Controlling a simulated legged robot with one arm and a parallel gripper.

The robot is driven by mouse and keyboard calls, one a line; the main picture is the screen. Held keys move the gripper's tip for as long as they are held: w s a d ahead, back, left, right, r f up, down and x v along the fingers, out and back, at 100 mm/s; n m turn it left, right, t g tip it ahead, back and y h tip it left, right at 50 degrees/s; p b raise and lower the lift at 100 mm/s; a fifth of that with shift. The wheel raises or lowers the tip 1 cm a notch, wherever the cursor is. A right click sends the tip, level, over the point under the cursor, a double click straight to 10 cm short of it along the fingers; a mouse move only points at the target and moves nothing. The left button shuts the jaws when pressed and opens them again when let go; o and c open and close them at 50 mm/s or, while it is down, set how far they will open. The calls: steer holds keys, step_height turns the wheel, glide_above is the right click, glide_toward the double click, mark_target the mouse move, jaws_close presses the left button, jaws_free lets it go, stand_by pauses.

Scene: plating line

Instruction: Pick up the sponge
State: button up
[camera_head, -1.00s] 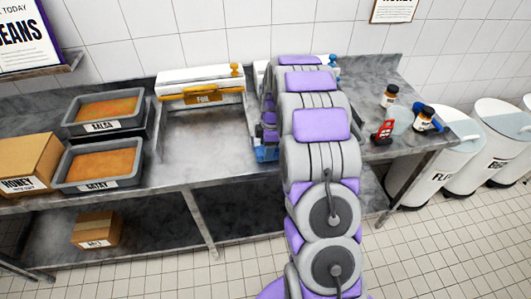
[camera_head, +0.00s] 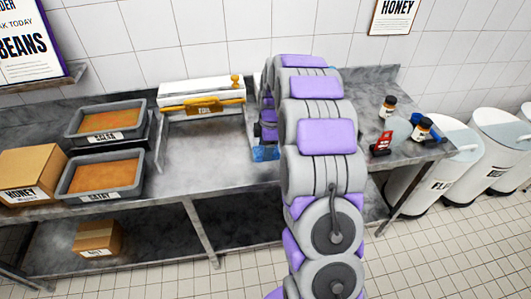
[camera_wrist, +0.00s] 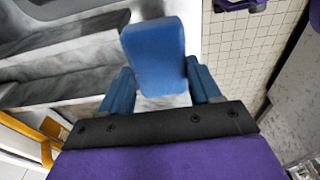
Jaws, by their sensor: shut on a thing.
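The sponge (camera_wrist: 153,55) is a blue rounded block in the wrist view, held between the two blue fingers of my gripper (camera_wrist: 160,82). The fingers are shut on its near part, and its far part sticks out past the fingertips. In the head view my arm hides most of the gripper. A small blue patch (camera_head: 265,153) shows left of my arm, over the counter; I cannot tell there which part is finger and which is sponge.
The steel counter (camera_head: 205,160) is bare left of my arm. A foil dispenser (camera_head: 203,100) stands at the back, with two food pans (camera_head: 107,118) (camera_head: 100,175) and a honey box (camera_head: 30,172) at left. Jars (camera_head: 421,131) stand at right. White bins (camera_head: 437,172) stand beyond the counter.

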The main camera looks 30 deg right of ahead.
steer(key=s+a+p, duration=0.2)
steer(key=a, duration=1.7)
steer(key=shift+a+r+p, duration=0.3)
steer(key=shift+r+p, duration=0.1)
steer(key=shift+r, duration=0.05)
steer(key=shift+s, duration=0.1)
